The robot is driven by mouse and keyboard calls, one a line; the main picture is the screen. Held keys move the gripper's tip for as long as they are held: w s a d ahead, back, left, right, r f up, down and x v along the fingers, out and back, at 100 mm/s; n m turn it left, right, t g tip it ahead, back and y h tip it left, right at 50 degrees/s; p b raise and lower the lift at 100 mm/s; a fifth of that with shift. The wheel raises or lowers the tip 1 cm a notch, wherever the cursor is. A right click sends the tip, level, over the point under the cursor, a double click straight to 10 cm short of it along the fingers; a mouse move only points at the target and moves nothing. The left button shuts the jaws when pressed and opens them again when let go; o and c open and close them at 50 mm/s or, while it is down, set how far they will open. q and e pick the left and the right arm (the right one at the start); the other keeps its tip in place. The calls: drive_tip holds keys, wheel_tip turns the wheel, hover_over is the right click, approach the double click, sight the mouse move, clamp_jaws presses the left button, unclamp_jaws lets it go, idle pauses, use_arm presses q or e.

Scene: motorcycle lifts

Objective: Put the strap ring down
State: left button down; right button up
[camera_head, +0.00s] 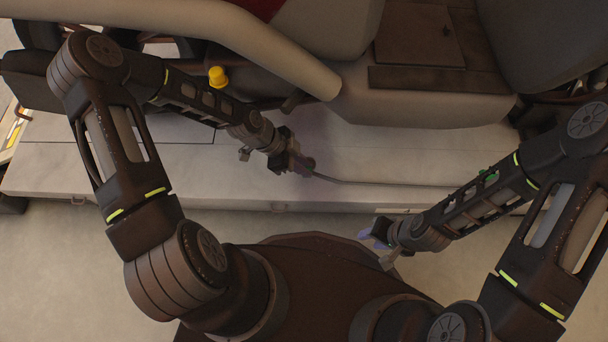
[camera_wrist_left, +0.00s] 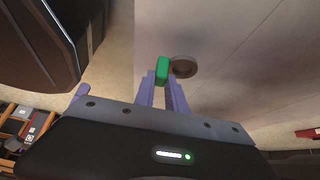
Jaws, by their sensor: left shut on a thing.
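My left gripper (camera_head: 298,164) is low over the pale lift deck (camera_head: 345,150), near its front side. In the left wrist view its purple fingers (camera_wrist_left: 163,88) are shut on the strap ring, whose green part (camera_wrist_left: 162,70) shows at the fingertips. A round grey-brown piece (camera_wrist_left: 184,65) shows just beyond the green part; I cannot tell whether it is joined to it. In the head view the ring is small and partly hidden by the fingers. My right gripper (camera_head: 374,238) is off the deck's front edge, above my base; its jaw opening is unclear.
A motorcycle (camera_head: 430,100) stands along the back of the deck, with a thick pale bar (camera_head: 250,40) above my left forearm. A yellow cap (camera_head: 218,76) is beside that forearm. A thin dark line (camera_head: 400,184) runs right from the left gripper. The deck's front strip is mostly clear.

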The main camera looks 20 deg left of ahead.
use_arm(q)
drive_tip(key=shift+f, duration=0.3)
drive_tip(key=shift+f+b, duration=0.75)
drive_tip(key=shift+f, duration=1.15)
drive_tip(key=shift+f, duration=0.25)
drive_tip(key=c, duration=1.4)
unclamp_jaws()
drive_tip(key=shift+r, duration=0.1)
drive_tip(key=shift+r, duration=0.15)
